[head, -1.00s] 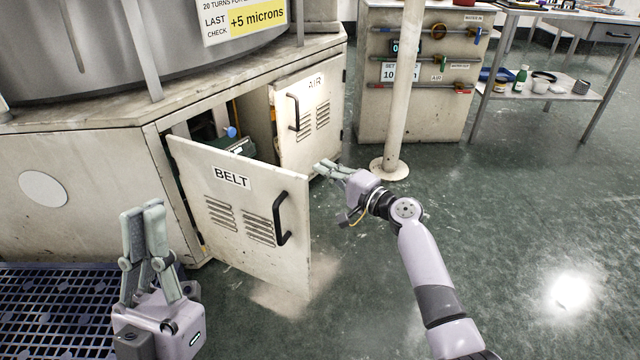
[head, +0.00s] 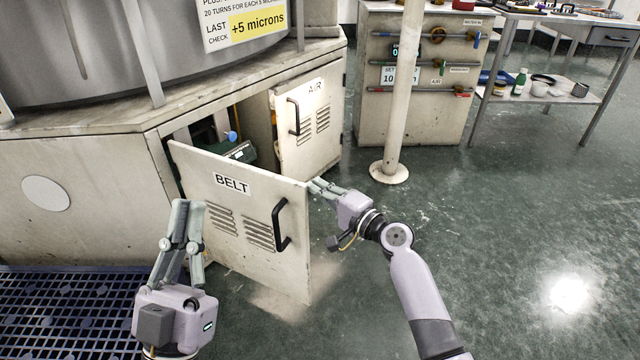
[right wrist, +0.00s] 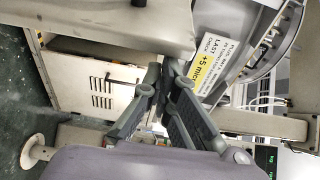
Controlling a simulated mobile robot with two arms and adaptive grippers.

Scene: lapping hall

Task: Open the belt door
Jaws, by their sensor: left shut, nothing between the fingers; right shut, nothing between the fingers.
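The belt door (head: 236,225), a cream panel labelled BELT with louvres and a black handle (head: 281,225), stands ajar, swung out from the machine cabinet. Its hinge side is at the left. My right gripper (head: 312,187) is shut and empty, with its fingertips at the door's free upper right corner; I cannot tell if they touch it. In the right wrist view its fingers (right wrist: 165,82) are close together near a pale panel edge. My left gripper (head: 188,206) is shut and empty, pointing up in front of the door's left part.
The air door (head: 308,120), with its own black handle, is beside the opening. A green device with a blue knob (head: 232,136) shows inside the cabinet. A white post (head: 398,110) stands to the right. A blue grating (head: 60,310) lies at lower left. Floor at right is clear.

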